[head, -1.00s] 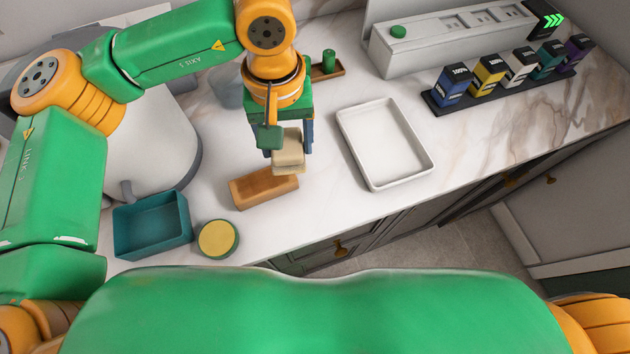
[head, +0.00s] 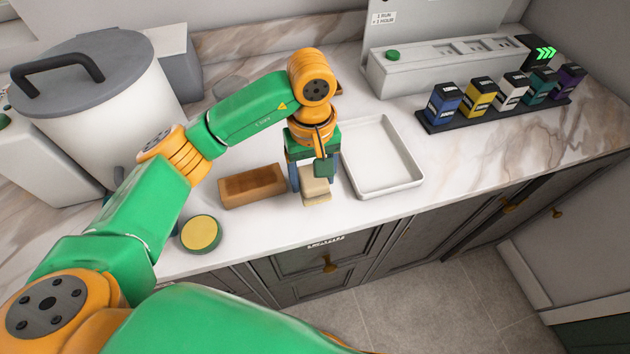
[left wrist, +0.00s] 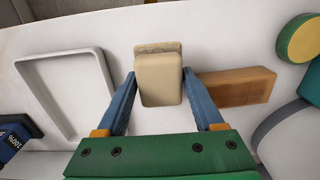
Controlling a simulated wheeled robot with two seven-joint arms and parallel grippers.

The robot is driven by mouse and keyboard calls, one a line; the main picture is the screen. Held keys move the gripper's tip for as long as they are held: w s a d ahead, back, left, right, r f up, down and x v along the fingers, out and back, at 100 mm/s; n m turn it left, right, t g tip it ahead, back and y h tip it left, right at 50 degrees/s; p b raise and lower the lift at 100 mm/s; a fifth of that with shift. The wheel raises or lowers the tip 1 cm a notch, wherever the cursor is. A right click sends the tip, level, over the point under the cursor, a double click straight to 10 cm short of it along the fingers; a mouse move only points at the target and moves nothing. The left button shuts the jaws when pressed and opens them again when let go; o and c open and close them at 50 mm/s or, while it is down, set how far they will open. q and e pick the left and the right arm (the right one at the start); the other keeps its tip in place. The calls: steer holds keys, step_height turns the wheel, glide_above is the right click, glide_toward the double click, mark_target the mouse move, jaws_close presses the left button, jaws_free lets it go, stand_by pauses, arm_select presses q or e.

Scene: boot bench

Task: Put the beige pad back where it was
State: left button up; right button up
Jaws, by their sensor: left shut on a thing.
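The beige pad (head: 316,187) is in my left gripper (head: 312,180), between the wooden block and the white tray in the head view. In the left wrist view the pad (left wrist: 158,82) sits between the two blue fingers, which meet its sides. My right gripper is in neither view.
The brown wooden block (head: 252,188) lies just left of the pad. The white tray (head: 404,188) is close on the right. A round green tin with a yellow top (head: 201,234) stands near the front edge. Several coloured boxes (head: 480,97) stand in a black rack at the back right.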

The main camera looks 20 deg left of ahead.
mark_target(314, 185)
arm_select(q)
steer(key=f, duration=0.1)
steer(key=f+p, duration=0.2)
steer(key=shift+w+f, duration=0.2)
steer(key=shift+w, duration=0.1)
steer(key=shift+w+a+f, duration=0.15)
steer(key=shift+f, duration=0.25)
steer(key=shift+f+b, duration=0.2)
steer(key=shift+b, duration=0.15)
steer(key=o, duration=1.2)
steer(key=shift+r, duration=0.1)
steer(key=shift+r, duration=0.1)
